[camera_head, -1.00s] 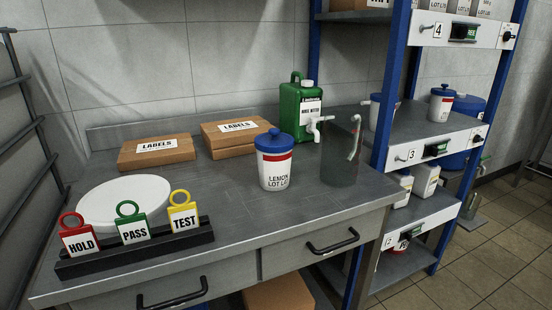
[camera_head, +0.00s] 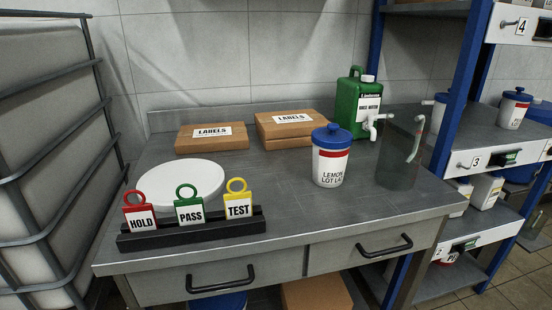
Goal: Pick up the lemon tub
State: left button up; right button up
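The lemon tub (camera_head: 331,157) is white with a blue knobbed lid, a red band and the printed words LEMON and LOT. It stands upright on the grey metal bench (camera_head: 290,200), right of centre in the head view. Nothing is touching it from a gripper. Neither of my grippers shows in this view.
A clear grey container (camera_head: 402,160) stands close right of the tub, with a green jerrycan (camera_head: 357,105) behind. Label boxes (camera_head: 212,137) lie at the back. A white disc (camera_head: 180,183) and a tag rack (camera_head: 192,236) are left. Blue-posted shelving (camera_head: 462,90) borders the right.

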aim_at(329, 164)
jog(key=i+l+u, duration=0.1)
jog(key=l+u, duration=1)
jog(key=l, duration=0.15)
